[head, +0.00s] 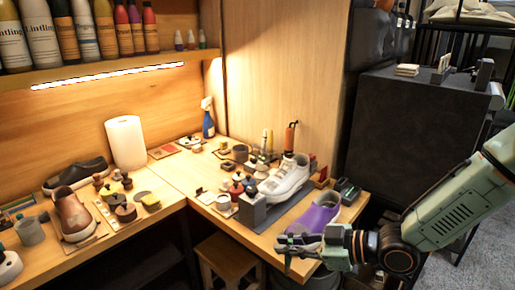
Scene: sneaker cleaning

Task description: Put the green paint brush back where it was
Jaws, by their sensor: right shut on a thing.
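My right gripper (287,250) reaches in from the right, in front of the purple sneaker (315,217) at the table's front edge. It is shut on a thin thing, likely the green paint brush, which is too small and dark against the fingers to make out clearly. No other green paint brush can be made out on the table. A group of upright tools with yellow handles (267,141) stands behind the white sneaker (285,178). My left gripper is not in view.
A stool (226,258) is below.

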